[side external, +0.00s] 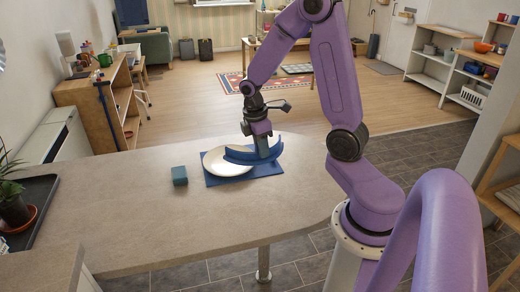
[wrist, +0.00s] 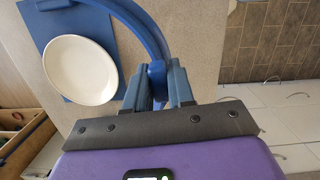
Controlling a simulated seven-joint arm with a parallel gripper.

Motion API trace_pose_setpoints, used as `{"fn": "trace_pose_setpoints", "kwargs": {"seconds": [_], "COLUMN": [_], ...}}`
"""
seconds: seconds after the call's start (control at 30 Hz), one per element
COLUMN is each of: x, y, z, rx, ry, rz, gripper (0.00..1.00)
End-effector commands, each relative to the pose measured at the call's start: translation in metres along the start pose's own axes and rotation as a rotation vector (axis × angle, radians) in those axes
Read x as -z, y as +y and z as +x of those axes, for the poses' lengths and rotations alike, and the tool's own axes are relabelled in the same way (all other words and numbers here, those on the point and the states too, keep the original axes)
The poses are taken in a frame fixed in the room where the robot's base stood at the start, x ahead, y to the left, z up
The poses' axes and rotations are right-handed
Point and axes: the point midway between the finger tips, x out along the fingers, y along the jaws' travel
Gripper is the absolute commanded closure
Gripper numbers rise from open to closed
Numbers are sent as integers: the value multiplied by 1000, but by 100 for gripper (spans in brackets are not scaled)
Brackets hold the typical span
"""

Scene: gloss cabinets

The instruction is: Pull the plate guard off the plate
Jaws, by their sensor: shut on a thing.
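A white plate (side external: 220,163) lies on a blue mat (side external: 213,182) on the counter. The plate also shows in the wrist view (wrist: 80,72), on the left. The plate guard is a curved blue band (side external: 240,156); in the wrist view the guard (wrist: 124,11) arcs along the plate's upper right side. My gripper (side external: 264,148) is at the right end of the guard. In the wrist view my gripper (wrist: 161,82) is shut on the guard's blue grip part between its fingers. I cannot tell whether the guard still touches the plate's rim.
A small teal block (side external: 179,176) sits on the counter left of the mat. A potted plant (side external: 14,208) stands in a dark tray (side external: 40,195) at the far left. The counter (side external: 150,220) is clear in front of the mat; its rounded edge lies to the right.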

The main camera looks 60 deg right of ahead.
Motion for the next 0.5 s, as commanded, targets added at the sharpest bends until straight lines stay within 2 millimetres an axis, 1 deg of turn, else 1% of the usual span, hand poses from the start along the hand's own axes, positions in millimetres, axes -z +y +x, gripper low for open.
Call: {"fn": "trace_pose_setpoints", "kwargs": {"seconds": [0.5], "x": [-3], "y": [0], "z": [-22], "rx": [-1], "ry": [1], "rz": [0], "gripper": [100]}}
